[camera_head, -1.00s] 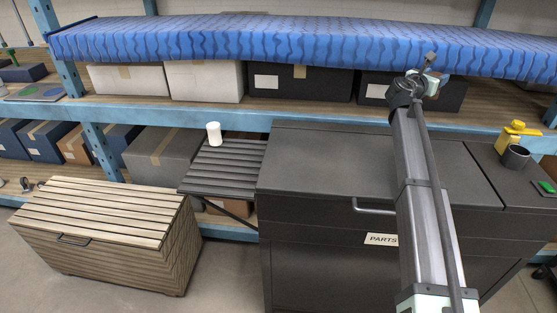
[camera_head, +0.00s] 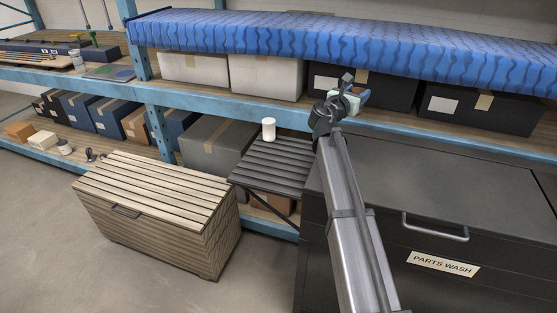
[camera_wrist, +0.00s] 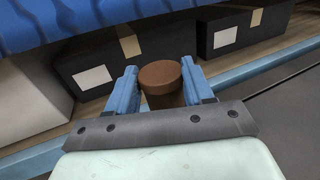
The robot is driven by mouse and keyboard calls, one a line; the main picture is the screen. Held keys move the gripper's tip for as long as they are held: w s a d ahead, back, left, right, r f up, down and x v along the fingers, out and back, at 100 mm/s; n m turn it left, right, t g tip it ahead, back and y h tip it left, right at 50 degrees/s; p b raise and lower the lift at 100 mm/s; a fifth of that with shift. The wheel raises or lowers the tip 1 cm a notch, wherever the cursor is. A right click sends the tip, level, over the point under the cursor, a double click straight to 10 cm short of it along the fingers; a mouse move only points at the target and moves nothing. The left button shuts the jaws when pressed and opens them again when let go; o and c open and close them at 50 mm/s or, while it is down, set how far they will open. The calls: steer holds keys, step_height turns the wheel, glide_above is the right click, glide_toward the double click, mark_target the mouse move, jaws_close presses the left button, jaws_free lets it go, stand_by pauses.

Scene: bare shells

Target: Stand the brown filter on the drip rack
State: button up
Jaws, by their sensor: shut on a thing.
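The brown filter (camera_wrist: 160,74) is a short round brown piece with a flat top. It sits between the two blue fingers of my gripper (camera_wrist: 159,88) in the wrist view, and its lower part is hidden. In the head view my gripper (camera_head: 350,99) is up in front of the dark boxes on the shelf, right of and above the drip rack. The filter is too small there to make out clearly. The drip rack (camera_head: 268,168) is a dark slatted stand between the wooden chest and the black cabinet. A white cylinder (camera_head: 268,129) stands at its back edge.
The black parts wash cabinet (camera_head: 455,185) stands right of the rack. The slatted wooden chest (camera_head: 160,195) stands to the left. Blue shelving (camera_head: 215,101) runs behind, with a blue padded cover (camera_head: 300,42) overhead. Most of the rack's top is clear.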

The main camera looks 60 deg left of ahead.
steer(key=s+a+f+n+g+y, duration=0.1)
steer(key=s+a+f+y, duration=0.15)
steer(key=s, duration=1.15)
steer(key=s+a+f+n+g+y, duration=0.1)
steer(key=s+a+f+n, duration=0.15)
steer(key=s, duration=1.15)
steer(key=w+d+m+t+h, duration=0.2)
steer(key=d+m+h, duration=0.1)
steer(key=d, duration=0.2)
steer(key=shift+d+f, duration=0.15)
steer(key=shift+f, duration=4.95)
steer(key=shift+f, duration=0.15)
steer(key=o, duration=1.1)
steer(key=shift+c, duration=0.2)
